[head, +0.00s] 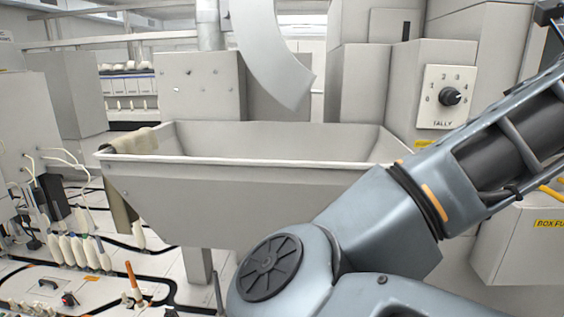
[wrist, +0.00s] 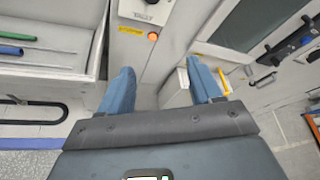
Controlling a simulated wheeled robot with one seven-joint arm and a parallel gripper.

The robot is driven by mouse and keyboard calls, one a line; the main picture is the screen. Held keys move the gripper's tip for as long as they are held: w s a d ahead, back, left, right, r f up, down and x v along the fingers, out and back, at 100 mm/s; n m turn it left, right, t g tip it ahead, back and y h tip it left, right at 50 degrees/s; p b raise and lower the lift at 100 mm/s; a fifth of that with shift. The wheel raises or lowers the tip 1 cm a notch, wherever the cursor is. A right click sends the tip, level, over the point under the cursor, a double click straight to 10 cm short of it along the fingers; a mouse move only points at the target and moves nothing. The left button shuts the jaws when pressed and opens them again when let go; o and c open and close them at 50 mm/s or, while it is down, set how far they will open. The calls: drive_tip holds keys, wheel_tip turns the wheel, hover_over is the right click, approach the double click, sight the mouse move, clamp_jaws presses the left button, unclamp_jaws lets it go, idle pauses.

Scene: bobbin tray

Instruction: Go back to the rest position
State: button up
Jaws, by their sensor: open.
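My gripper (wrist: 162,82) shows in the wrist view with its two blue fingers spread wide apart. Nothing is held between them. In the head view my arm crosses the lower right and rises to the right edge, and the gripper itself cannot be made out there.
A large grey metal trough (head: 255,176) stands ahead, with a cloth (head: 133,142) over its left rim and a curved chute (head: 275,48) above. A TALLY dial (head: 449,97) is at right. In the wrist view, a tray (wrist: 45,82) with thin rods lies left, near an orange button (wrist: 153,37).

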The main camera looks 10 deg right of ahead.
drive_tip(key=s+a+f+n+t+y, duration=0.1)
drive_tip(key=s+a+f+n+t, duration=0.35)
drive_tip(key=f+n, duration=0.95)
drive_tip(key=s+a+f+n+t+y, duration=0.1)
drive_tip(key=s+a+f+n, duration=0.65)
drive_tip(key=f+n, duration=0.6)
drive_tip(key=s+a+f+n+g+y, duration=0.1)
drive_tip(key=s+a, duration=0.3)
drive_tip(key=s, duration=0.5)
drive_tip(key=s+a+f+n+g+y, duration=0.1)
drive_tip(key=s+a+f+n+y, duration=0.1)
drive_tip(key=s, duration=0.7)
drive_tip(key=s+a+f+n+g+y, duration=0.1)
drive_tip(key=s+a+f+n, duration=0.3)
drive_tip(key=s, duration=0.5)
drive_tip(key=shift+a+n+y, duration=0.4)
drive_tip(key=shift+a+n, duration=0.15)
drive_tip(key=shift+a, duration=0.4)
